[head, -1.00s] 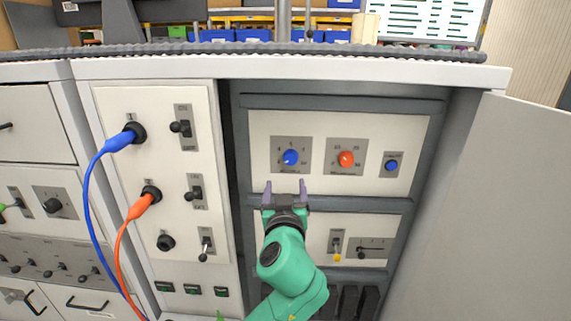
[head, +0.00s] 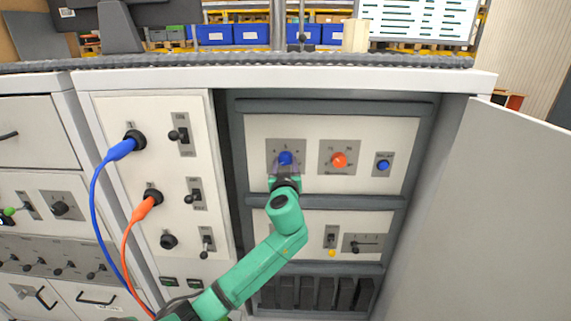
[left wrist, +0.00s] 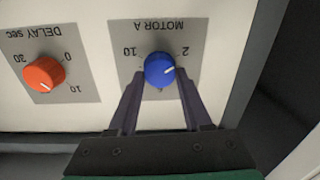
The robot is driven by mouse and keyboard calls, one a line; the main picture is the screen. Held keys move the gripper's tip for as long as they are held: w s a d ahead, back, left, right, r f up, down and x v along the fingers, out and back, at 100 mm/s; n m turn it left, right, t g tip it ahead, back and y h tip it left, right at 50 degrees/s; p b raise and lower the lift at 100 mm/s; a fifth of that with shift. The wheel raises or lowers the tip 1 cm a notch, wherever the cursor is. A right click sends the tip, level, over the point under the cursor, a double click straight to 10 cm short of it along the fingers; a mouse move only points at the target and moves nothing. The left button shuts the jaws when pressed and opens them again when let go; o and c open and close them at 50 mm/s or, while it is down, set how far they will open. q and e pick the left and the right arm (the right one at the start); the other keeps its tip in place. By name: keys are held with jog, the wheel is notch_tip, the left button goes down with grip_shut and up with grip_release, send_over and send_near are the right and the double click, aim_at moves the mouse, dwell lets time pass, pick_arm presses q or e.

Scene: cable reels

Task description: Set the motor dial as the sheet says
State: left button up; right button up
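The motor dial is a blue knob (head: 285,158) on a grey plate in the open cabinet's upper panel. In the left wrist view the blue knob (left wrist: 159,69) appears upside down, with "MOTOR A", 10 and 2 around it. Its white mark points toward the lower right of that picture. My left gripper (head: 285,168) is at the knob. In the left wrist view its fingers (left wrist: 160,80) stand one on each side of the knob, seemingly with slim gaps. My right gripper is not in view. No readable sheet shows; a screen (head: 418,20) at the back has lines too small to read.
An orange delay dial (head: 339,160) and a blue button (head: 383,165) sit right of the motor dial. A lower panel (head: 300,222) has switches. Blue (head: 122,149) and orange (head: 143,207) cables hang at the left. The open door (head: 470,220) stands at the right.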

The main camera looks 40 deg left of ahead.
pick_arm(q)
jog(key=c, duration=0.5)
grip_shut()
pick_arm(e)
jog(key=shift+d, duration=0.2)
